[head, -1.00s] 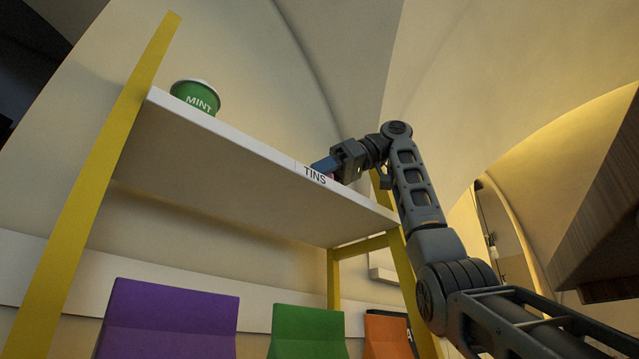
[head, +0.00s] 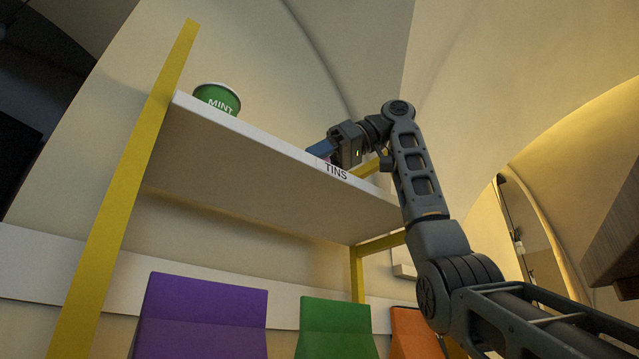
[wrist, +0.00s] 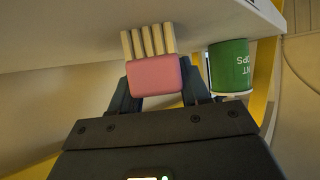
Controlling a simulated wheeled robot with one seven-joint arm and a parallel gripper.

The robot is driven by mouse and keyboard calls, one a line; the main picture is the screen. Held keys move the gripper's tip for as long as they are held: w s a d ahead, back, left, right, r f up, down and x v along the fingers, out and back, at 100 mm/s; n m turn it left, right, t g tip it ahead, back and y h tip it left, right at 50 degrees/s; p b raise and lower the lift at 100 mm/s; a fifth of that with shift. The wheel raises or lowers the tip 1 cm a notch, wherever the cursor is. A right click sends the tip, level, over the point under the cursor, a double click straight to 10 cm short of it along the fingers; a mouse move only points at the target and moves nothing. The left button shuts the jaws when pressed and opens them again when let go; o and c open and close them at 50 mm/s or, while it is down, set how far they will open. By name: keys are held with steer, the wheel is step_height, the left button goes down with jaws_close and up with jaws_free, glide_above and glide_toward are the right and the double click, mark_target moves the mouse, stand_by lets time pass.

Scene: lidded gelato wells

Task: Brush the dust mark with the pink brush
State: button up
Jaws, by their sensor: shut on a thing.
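My gripper (head: 318,150) is shut on the pink brush (wrist: 155,76), which shows between the dark fingers in the wrist view. The brush has a pink block and several cream bristles. The bristles point towards the white shelf surface (wrist: 75,45); I cannot tell whether they touch it. I cannot make out the dust mark in either view.
A green MINT tin (head: 218,98) stands on the shelf (head: 250,170) near its left end. It also shows right of the brush in the wrist view (wrist: 229,68). Yellow posts (head: 130,190) support the shelf. Purple (head: 205,315), green (head: 335,325) and orange (head: 412,335) panels stand below.

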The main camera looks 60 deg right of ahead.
steer(key=shift+w+a+f, duration=0.1)
steer(key=shift+a+f, duration=0.05)
steer(key=shift+a, duration=0.05)
steer(key=shift+w+p, duration=0.25)
steer(key=shift+p, duration=0.15)
steer(key=shift+w+d+p, duration=0.15)
steer(key=shift+w+p, duration=0.15)
steer(key=shift+w, duration=0.1)
steer(key=shift+s+d+r+p, duration=0.1)
steer(key=shift+s+d+p, duration=0.15)
steer(key=shift+d, duration=0.35)
steer(key=shift+s+d+r+p, duration=0.1)
steer(key=shift+d+p, duration=0.3)
steer(key=shift+d, duration=0.15)
steer(key=shift+s+d+r+p, duration=0.1)
steer(key=shift+s+d+p, duration=0.15)
steer(key=shift+d, duration=0.35)
steer(key=shift+s+d+f, duration=0.1)
steer(key=shift+s+d, duration=0.15)
steer(key=shift+d, duration=0.75)
steer(key=shift+s+d+f, duration=0.1)
steer(key=shift+s+d, duration=0.15)
steer(key=shift+d, duration=0.7)
steer(key=shift+s+d+r, duration=0.1)
steer(key=shift+s+d, duration=0.15)
steer(key=shift+d, duration=0.55)
steer(key=shift+s+d, duration=0.2)
steer(key=shift+d, duration=0.6)
